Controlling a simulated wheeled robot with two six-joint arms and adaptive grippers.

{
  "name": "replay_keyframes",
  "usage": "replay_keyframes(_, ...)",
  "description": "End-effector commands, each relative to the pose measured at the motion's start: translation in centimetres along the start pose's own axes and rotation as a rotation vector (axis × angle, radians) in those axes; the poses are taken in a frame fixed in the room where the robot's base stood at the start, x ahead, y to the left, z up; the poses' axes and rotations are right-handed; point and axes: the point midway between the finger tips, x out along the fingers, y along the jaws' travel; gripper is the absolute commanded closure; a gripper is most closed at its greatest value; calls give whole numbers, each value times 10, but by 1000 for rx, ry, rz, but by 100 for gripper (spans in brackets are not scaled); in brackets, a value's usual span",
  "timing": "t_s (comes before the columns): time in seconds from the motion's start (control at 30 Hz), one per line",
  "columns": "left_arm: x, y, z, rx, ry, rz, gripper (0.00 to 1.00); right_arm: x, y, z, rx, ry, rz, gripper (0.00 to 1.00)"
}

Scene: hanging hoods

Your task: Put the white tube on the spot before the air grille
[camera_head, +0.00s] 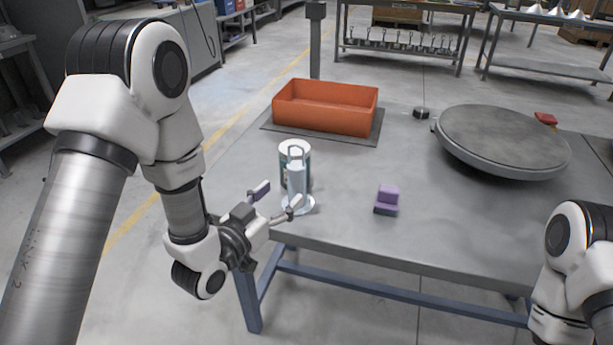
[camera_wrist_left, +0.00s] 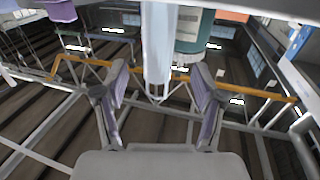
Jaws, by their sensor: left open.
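A pale, whitish-blue tube (camera_head: 297,182) stands upright near the left front corner of the table, with a looped top and a white round base. In the left wrist view the tube (camera_wrist_left: 158,45) shows ahead, between the lines of my two open fingers (camera_wrist_left: 158,92); contact cannot be told. I cannot make out an air grille or its spot. Only links of my right arm show, at lower right.
A white and green can (camera_head: 287,153) stands close behind the tube. A purple block (camera_head: 387,197) lies to the right. An orange bin (camera_head: 325,118) on a dark mat (camera_head: 268,124) and a large round plate (camera_head: 503,135) are farther back. The table's middle is mostly clear.

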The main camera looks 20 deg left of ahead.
Motion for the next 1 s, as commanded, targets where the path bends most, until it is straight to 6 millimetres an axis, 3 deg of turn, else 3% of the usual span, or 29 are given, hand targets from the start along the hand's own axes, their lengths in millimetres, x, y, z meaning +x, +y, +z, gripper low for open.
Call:
replay_keyframes(0.4, 64, 2, 5, 1, 0, 1, 31, -6, 0, 0, 0, 0, 0, 60)
replay_keyframes(0.63, 66, 1, 6, -1, -2, 0, 31, -6, 0, 0, 0, 0, 0, 60)
replay_keyframes(0.83, 66, 1, 6, -1, -1, 0, 100, -6, 0, 0, 0, 0, 0, 60)
replay_keyframes(1.0, 66, 1, 5, 0, 0, 0, 100, -6, 0, 0, 0, 0, 0, 60)
